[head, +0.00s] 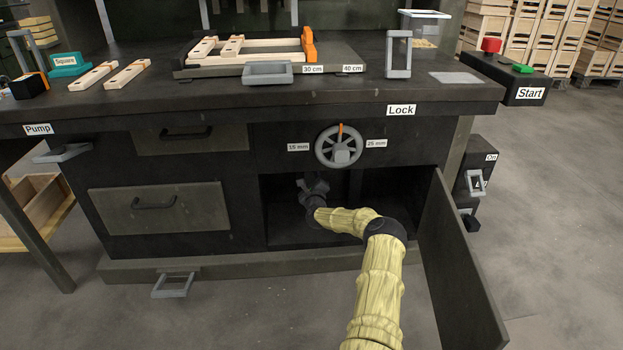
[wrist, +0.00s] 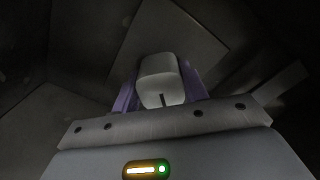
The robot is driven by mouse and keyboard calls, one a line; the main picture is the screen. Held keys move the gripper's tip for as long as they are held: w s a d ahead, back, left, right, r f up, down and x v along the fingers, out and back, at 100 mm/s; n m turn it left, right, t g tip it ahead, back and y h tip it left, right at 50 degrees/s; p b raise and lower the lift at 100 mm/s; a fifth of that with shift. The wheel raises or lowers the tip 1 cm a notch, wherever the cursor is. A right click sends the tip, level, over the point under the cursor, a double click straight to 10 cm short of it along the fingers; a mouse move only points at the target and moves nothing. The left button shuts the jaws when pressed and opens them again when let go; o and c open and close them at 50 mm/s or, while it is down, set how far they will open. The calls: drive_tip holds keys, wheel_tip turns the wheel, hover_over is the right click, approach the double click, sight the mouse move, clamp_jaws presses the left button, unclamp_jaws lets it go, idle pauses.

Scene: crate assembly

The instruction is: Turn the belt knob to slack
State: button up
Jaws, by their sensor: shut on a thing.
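My arm reaches into the open cabinet under the bench, and my gripper (head: 310,186) is inside it. In the wrist view a pale grey knob (wrist: 158,82) with a dark slot at its near edge sits between my two purple fingers. My gripper is shut on this knob. I take it to be the belt knob; no label for it is visible. In the head view the knob is hidden by my gripper and the dark interior. Its slack and tight marks are not visible.
The cabinet door (head: 458,270) stands open to the right of my arm. A handwheel (head: 325,150) marked 15 mm and 25 mm is above the opening. Drawers (head: 160,207) are to the left, and a floor pedal (head: 173,285) is at lower left. The cabinet's right side looks empty.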

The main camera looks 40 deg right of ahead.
drive_tip(key=n+p, duration=0.2)
drive_tip(key=n, duration=0.5)
drive_tip(key=shift+a+f+p, duration=0.1)
drive_tip(key=shift+a+p, duration=0.05)
drive_tip(key=shift+p, duration=0.15)
drive_tip(key=n+p, duration=0.1)
drive_tip(key=n, duration=0.3)
drive_tip(key=shift+f, duration=0.1)
drive_tip(key=n+p, duration=0.1)
drive_tip(key=n, duration=0.2)
drive_tip(key=shift+f+n, duration=0.1)
drive_tip(key=shift+n, duration=0.2)
drive_tip(key=n+p, duration=0.1)
drive_tip(key=n, duration=0.5)
drive_tip(key=shift+f, duration=0.1)
drive_tip(key=n, duration=0.6)
drive_tip(key=shift+s+d+f+p, duration=0.1)
drive_tip(key=shift+d+p, duration=0.15)
drive_tip(key=shift+p, duration=0.05)
drive_tip(key=o, duration=1)
